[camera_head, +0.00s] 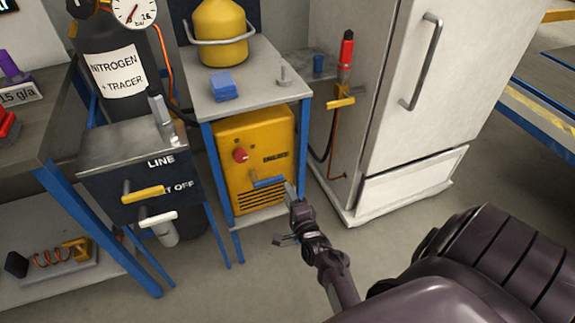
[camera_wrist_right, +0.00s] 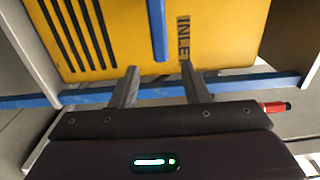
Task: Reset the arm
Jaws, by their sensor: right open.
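My right gripper (camera_head: 290,212) is in front of the lower part of a yellow machine (camera_head: 228,140). In the right wrist view its two fingers (camera_wrist_right: 161,86) are apart, with nothing between the tips. A blue lever handle (camera_head: 268,182) on the machine's front lies just beyond the fingers; in the right wrist view the handle (camera_wrist_right: 158,30) points down toward the gap between them. I cannot tell whether they touch it. My right arm comes in from the lower right. My left gripper is not in view.
The machine sits under a blue-legged table (camera_head: 262,80) with a yellow tank (camera_head: 222,35) and blue block (camera_head: 223,86) on top. A white fridge (camera_head: 410,100) stands at right. A dark panel with a yellow handle (camera_head: 143,194) is at left. Open floor lies in front.

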